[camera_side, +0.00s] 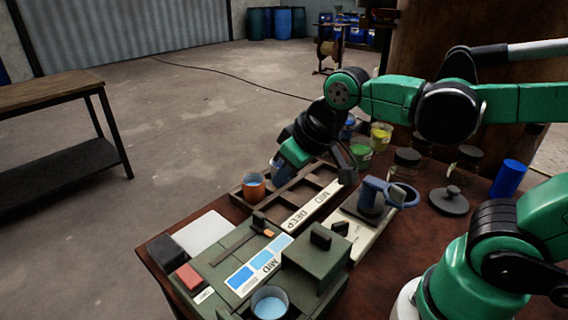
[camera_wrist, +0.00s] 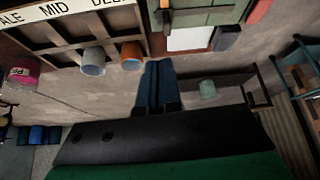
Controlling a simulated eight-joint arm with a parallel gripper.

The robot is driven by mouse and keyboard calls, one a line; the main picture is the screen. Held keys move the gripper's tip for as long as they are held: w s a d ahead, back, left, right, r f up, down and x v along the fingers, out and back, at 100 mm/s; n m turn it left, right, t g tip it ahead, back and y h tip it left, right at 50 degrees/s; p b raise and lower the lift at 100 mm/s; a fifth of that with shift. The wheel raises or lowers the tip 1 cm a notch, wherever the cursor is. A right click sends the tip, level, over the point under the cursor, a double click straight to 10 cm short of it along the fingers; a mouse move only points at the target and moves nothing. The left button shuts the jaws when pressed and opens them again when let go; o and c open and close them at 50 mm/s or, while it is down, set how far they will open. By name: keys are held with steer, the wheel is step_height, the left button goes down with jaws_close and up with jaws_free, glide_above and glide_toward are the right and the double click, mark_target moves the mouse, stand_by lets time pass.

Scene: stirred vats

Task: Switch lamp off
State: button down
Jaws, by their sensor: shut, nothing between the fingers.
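A flat, bright white panel (camera_side: 203,233) lies at the left end of the bench and looks like the lamp; I cannot tell for sure. A black block (camera_side: 165,250) and a red block (camera_side: 188,277) sit beside it, and I cannot tell if either is its switch. The white panel also shows at the top of the wrist view (camera_wrist: 190,38). My gripper (camera_wrist: 156,64) is shut and empty. In the wrist view its tips are below the panel and right of an orange cup (camera_wrist: 132,56). In the side view my wrist hangs over the rack area, with the fingertips not clear.
A compartment rack (camera_side: 300,182) holds cups at its far edge. Jars (camera_side: 405,165) and a blue cylinder (camera_side: 508,178) stand right.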

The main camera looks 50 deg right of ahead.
steer(key=d, duration=0.1)
steer(key=s+d+f+m+t, duration=0.1)
steer(key=shift+s+d+h, duration=0.3)
steer(key=shift+d, duration=0.1)
step_height(320, 180, up, 6)
steer(key=g, duration=0.7)
glide_above(189, 276)
steer(key=w, duration=0.2)
steer(key=shift+w+f, duration=0.2)
steer(key=shift+f, duration=0.1)
step_height(189, 276, down, 14)
steer(key=shift+r, duration=0.1)
